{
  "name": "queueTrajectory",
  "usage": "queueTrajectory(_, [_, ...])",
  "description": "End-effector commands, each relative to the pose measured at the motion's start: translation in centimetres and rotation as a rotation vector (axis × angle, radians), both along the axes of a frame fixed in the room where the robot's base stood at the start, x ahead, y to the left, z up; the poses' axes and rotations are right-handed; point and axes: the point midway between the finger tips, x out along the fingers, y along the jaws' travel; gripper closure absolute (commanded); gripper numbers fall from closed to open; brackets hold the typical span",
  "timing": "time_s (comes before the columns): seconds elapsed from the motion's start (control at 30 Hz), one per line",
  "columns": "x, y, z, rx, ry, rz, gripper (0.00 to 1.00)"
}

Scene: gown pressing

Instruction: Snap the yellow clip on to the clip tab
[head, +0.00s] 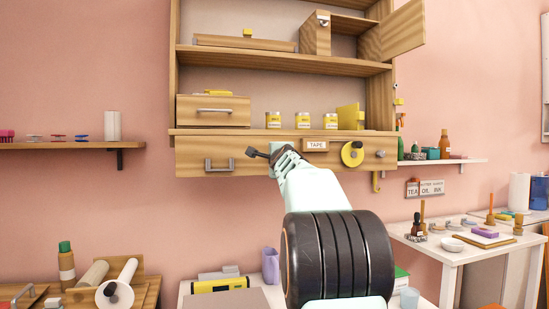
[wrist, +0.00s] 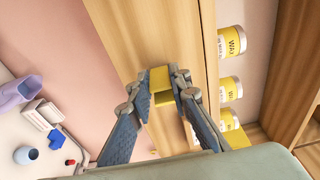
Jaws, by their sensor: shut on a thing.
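My gripper (wrist: 162,88) is shut on the yellow clip (wrist: 160,77), a small yellow piece pinched between the fingertips in the wrist view. The clip is in front of the wooden front of the wall cabinet; I cannot tell whether it touches the wood. In the head view my gripper (head: 268,153) is at the cabinet's lower front, left of the TAPE label (head: 316,145), and the held clip cannot be made out there. I cannot pick out the clip tab in either view; it may be hidden by the gripper.
The wooden cabinet (head: 285,63) has its upper right door open. Yellow wax jars (head: 302,120) stand on the shelf just above my gripper. A yellow tape disc (head: 352,153) and a drawer handle (head: 220,165) are on the lower front. A white table (head: 450,245) stands right.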

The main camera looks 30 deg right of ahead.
Motion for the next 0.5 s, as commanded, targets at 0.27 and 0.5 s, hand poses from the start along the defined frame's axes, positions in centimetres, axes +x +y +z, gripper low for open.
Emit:
queueTrajectory(0.27, [0.35, -0.03, -0.15, 0.001, 0.002, 0.001, 1.0])
queueTrajectory(0.5, [0.3, -0.03, -0.11, 0.001, 0.002, 0.001, 0.78])
